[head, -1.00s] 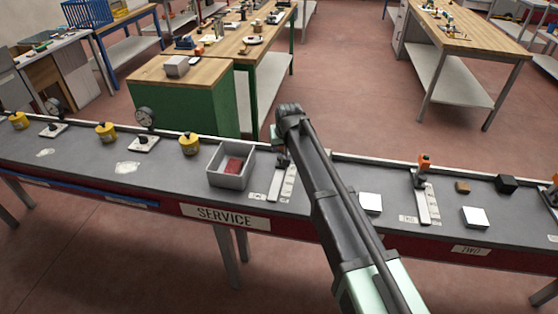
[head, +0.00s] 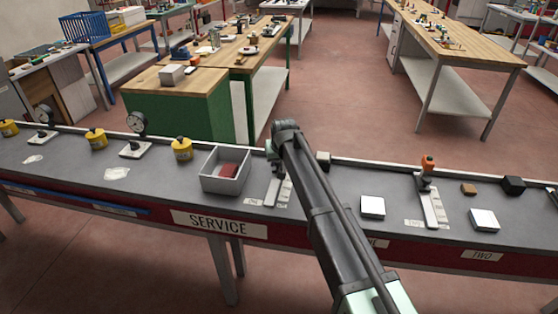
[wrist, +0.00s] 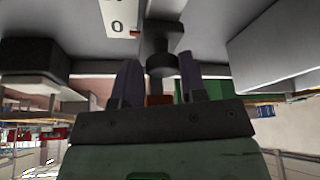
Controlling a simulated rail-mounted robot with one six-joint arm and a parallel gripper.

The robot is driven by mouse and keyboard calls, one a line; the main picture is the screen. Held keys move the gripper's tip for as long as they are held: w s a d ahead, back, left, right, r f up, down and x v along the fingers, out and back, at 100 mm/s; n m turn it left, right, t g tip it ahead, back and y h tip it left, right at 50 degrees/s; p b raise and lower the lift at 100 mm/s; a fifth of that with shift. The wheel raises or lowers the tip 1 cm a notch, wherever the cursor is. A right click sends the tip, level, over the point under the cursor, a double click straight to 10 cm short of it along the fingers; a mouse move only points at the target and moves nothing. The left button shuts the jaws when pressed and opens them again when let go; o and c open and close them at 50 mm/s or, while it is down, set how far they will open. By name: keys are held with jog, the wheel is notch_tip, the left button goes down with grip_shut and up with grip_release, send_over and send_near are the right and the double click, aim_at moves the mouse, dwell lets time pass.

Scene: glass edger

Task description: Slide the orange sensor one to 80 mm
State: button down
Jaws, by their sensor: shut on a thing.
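My gripper (head: 271,150) is at the far end of a pale slide rail (head: 272,192) right of the grey bin, mostly hidden behind my arm in the head view. In the wrist view my gripper (wrist: 159,80) has one finger on each side of a dark stem (wrist: 163,50), with a bit of orange (wrist: 158,100) low between them. I take this as orange sensor one; its head is hidden in the head view. A white scale strip (wrist: 118,18) with a 0 shows above the fingers. The scale reading at the sensor cannot be read.
A second orange sensor (head: 428,162) stands on another rail (head: 433,207) to the right. The grey bin (head: 226,170) holds a red thing. A white block (head: 373,207) and a small dark block (head: 323,160) are right of my arm. Yellow canisters and dial gauges stand left.

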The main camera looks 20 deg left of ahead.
jog(key=s, duration=0.4)
jog(key=s+d, duration=0.1)
jog(key=s, duration=0.2)
jog(key=shift+s, duration=0.1)
jog(key=shift+a, duration=0.1)
jog(key=c, duration=0.8)
grip_release()
jog(key=shift+a, duration=0.15)
jog(key=shift+r, duration=0.1)
